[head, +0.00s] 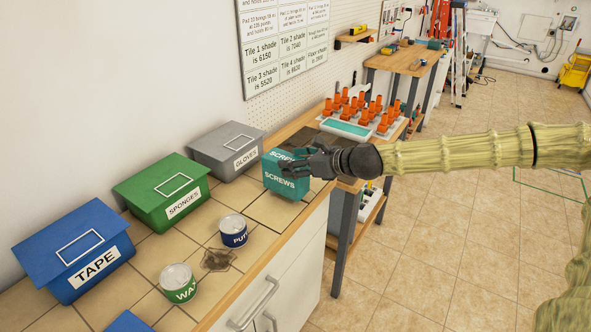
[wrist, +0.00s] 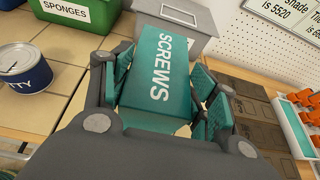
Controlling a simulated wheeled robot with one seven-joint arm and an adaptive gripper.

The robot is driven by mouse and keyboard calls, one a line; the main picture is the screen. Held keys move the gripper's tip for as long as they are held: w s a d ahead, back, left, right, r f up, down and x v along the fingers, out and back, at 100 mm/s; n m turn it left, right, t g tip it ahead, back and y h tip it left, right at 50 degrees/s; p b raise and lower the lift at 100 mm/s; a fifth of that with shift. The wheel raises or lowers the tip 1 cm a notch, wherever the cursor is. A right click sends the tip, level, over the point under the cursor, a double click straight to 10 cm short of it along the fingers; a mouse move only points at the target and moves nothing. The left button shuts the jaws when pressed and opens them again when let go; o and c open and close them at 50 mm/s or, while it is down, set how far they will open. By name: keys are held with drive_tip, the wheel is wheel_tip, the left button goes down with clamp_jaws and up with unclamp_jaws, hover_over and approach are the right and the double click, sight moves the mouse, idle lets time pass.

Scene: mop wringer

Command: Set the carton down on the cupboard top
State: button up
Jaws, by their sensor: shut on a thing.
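The carton is a teal box labelled SCREWS (head: 284,179), at the far end of the tiled cupboard top (head: 203,226). My gripper (head: 312,163) is shut on it from the right side in the head view. In the wrist view the carton (wrist: 158,75) sits between the two fingers (wrist: 160,95), upright or nearly so. It is at or just above the tiles; I cannot tell whether its base touches them. Its lower part is partly hidden by my gripper in the wrist view.
Blue TAPE (head: 75,251), green SPONGES (head: 163,190) and grey GLOVES (head: 228,150) bins line the wall. A PUTTY tin (head: 233,231) and a green-labelled tin (head: 178,283) stand near a dark stain (head: 217,259). Orange items (head: 366,108) stand on the bench beyond.

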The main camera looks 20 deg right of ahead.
drive_tip(key=shift+f, duration=1.25)
drive_tip(key=shift+f, duration=0.2)
drive_tip(key=o, duration=1.6)
drive_tip(key=shift+r, duration=0.1)
drive_tip(key=shift+d+r, duration=0.1)
drive_tip(key=shift+r, duration=0.05)
drive_tip(key=shift+p+v, duration=1.65)
drive_tip(key=shift+v, duration=4.3)
